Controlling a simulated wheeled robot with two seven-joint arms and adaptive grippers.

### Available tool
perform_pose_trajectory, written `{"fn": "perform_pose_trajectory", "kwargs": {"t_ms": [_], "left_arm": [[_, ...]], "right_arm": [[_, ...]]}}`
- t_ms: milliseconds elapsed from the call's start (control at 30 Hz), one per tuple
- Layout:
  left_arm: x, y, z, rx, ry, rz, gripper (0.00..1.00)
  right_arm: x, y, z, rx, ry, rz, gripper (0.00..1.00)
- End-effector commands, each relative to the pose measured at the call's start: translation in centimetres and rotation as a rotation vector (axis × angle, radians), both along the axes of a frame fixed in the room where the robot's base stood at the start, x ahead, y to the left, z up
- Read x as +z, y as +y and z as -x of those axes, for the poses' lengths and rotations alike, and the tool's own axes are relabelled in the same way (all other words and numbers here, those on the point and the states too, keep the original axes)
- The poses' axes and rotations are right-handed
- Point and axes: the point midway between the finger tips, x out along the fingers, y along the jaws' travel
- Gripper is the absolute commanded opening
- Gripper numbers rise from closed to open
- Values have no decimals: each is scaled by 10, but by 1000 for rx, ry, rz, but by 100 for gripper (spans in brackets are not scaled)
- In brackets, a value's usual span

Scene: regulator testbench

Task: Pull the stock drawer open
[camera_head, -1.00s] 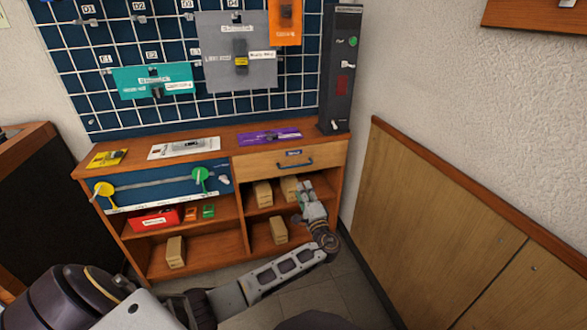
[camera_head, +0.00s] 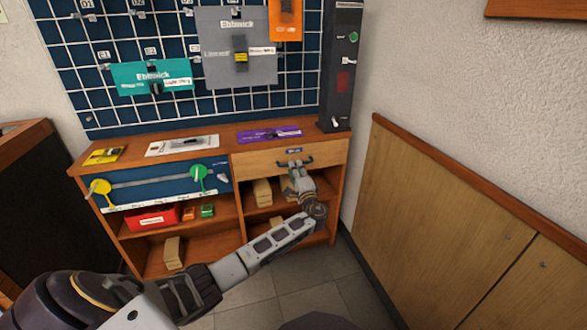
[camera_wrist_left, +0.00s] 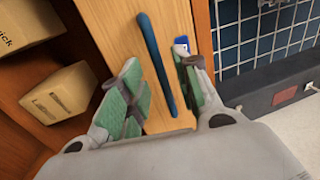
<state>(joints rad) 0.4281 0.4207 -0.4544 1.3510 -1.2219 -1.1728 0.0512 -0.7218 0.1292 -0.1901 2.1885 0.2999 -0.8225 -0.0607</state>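The stock drawer (camera_head: 266,160) is a light wooden front with a dark bar handle (camera_head: 300,163), at the upper right of the cabinet. It looks closed. My left gripper (camera_head: 295,167) is right at the drawer front, at the handle. In the left wrist view the blue-looking handle (camera_wrist_left: 157,62) runs between the two green-padded fingers of my gripper (camera_wrist_left: 160,90). The fingers are apart, with gaps on both sides of the handle. I cannot tell how deep the handle sits between them. My right gripper is not in view.
A purple card (camera_head: 268,134) lies on the cabinet top (camera_head: 222,140). A dark control post (camera_head: 340,75) stands at its right end, near the wood-panelled wall (camera_head: 440,215).

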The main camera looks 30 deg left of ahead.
Motion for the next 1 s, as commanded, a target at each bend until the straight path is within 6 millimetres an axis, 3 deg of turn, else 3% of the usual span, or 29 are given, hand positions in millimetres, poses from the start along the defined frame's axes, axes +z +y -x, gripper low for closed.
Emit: {"fn": "perform_pose_trajectory", "kwargs": {"t_ms": [300,700,967,1000], "left_arm": [[5,21,-17,2,-1,-1,32],[6,24,-20,1,0,0,32],[6,24,-20,1,0,0,0],[6,24,-20,1,0,0,0]], "right_arm": [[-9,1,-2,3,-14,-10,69],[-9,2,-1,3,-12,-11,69],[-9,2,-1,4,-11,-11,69],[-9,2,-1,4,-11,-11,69]]}}
